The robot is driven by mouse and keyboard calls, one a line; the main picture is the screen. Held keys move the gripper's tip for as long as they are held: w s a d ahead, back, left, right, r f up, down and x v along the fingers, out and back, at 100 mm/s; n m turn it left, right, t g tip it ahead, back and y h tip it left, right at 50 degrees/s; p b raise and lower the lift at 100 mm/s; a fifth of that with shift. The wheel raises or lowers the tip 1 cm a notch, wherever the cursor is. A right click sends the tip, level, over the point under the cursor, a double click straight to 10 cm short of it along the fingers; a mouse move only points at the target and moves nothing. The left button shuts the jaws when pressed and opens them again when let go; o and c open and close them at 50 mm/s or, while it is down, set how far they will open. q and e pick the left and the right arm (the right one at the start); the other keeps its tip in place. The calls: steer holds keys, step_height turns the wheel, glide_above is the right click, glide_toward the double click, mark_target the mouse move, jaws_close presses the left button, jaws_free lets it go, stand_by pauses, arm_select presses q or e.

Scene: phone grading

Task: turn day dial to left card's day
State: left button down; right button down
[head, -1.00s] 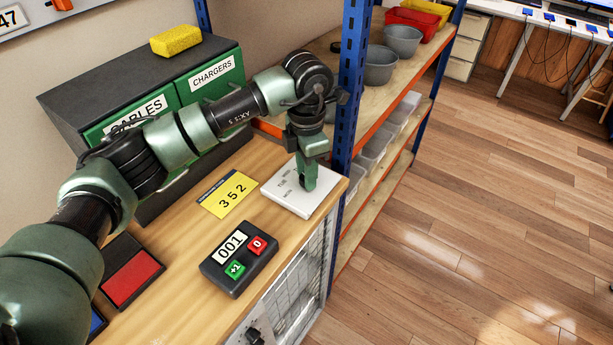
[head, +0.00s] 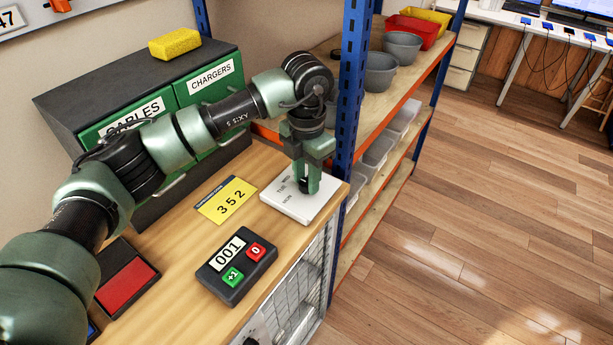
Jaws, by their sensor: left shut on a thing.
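The day dial is a white square plate (head: 290,205) with small dark day letters, lying on the wooden bench near its right edge. My right gripper is not in view.
A black counter box (head: 238,291) showing "001", with green and red buttons, sits in front of the dial. A red pad (head: 127,287) lies at left. A green drawer cabinet (head: 210,82) stands behind my arm. A blue shelf post (head: 352,110) rises close right of my gripper.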

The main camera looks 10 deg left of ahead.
mark_target(306, 182)
arm_select(q)
steer(key=c, duration=1.1)
jaws_free()
steer(key=shift+o, duration=0.2)
step_height(306, 182, up, 8)
steer(key=shift+f+b, duration=0.1)
steer(key=shift+b, duration=0.7)
